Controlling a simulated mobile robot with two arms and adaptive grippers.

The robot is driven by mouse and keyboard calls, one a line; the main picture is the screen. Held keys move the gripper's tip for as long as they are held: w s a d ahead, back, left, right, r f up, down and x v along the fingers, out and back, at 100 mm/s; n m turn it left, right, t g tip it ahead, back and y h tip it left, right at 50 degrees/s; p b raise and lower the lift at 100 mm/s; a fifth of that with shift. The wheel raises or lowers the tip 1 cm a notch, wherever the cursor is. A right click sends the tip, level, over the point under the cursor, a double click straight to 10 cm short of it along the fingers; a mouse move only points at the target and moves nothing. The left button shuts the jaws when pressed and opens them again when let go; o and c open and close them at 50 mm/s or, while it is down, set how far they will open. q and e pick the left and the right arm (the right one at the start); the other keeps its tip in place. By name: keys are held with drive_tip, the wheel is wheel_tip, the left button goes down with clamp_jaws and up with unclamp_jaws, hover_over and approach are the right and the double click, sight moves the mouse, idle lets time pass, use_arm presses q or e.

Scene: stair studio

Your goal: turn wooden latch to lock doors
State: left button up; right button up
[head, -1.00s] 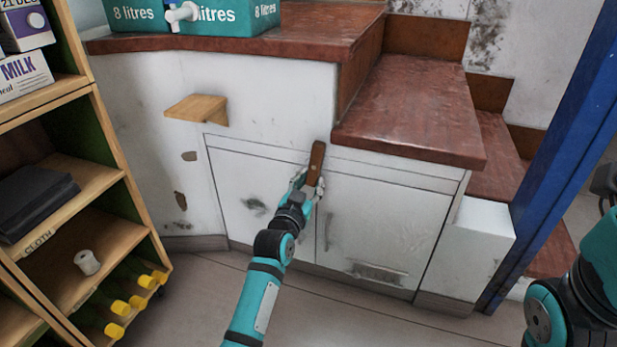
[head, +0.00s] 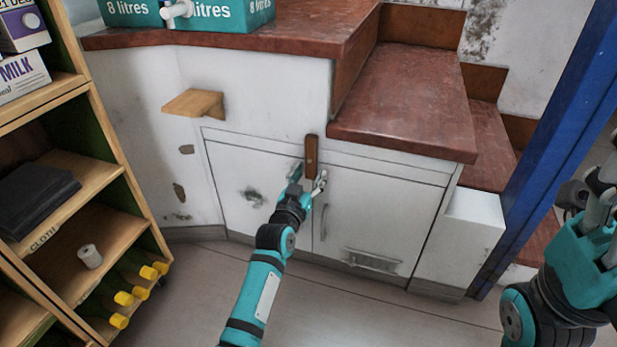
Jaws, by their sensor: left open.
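The wooden latch (head: 311,156) is a small brown bar standing nearly upright at the top of the seam between the two white cupboard doors. The left door (head: 252,186) and the right door (head: 376,215) both look closed. My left gripper (head: 309,178) is open at the latch's lower end, with a finger to each side of it; I cannot tell whether they touch it. My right gripper (head: 602,205) is at the right edge, partly cut off, away from the doors, and its finger gap is unclear.
A wooden shelf unit (head: 118,180) stands at the left with bottles and a paper roll. A small wooden ledge (head: 196,103) juts from the white wall. Brown steps (head: 405,105) overhang the right door. A blue post (head: 545,150) stands at the right. The floor before the doors is clear.

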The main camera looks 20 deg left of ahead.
use_arm(q)
drive_tip(key=s, duration=1.2)
drive_tip(key=shift+a, duration=0.2)
